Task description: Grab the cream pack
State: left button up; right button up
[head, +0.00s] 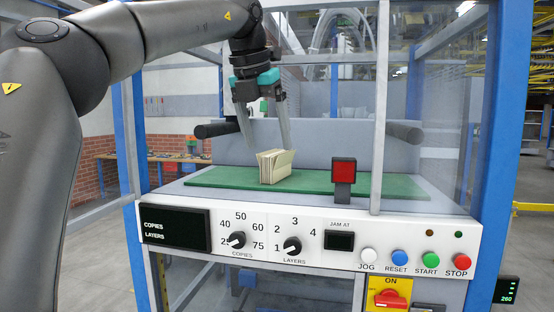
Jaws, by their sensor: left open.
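The cream pack (275,166) is a small upright bundle of cream sheets. It stands on the green mat (220,177) inside the stacker. My left gripper (267,147) reaches in from the upper left and points down. Its two long grey fingers are spread apart above the pack, the left finger to the left of it and the right finger near its upper right. I cannot tell whether either finger touches it. My right gripper is not in the view.
A red square button on a grey post (343,172) stands right of the pack. The white control panel (320,245) with knobs and buttons runs along the front. Blue frame posts (488,130) and clear panels enclose the sides. Dark rollers (404,131) sit behind.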

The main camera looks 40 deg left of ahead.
aim_at(275, 164)
jog(key=i+j, duration=0.75)
jog(key=j, duration=0.3)
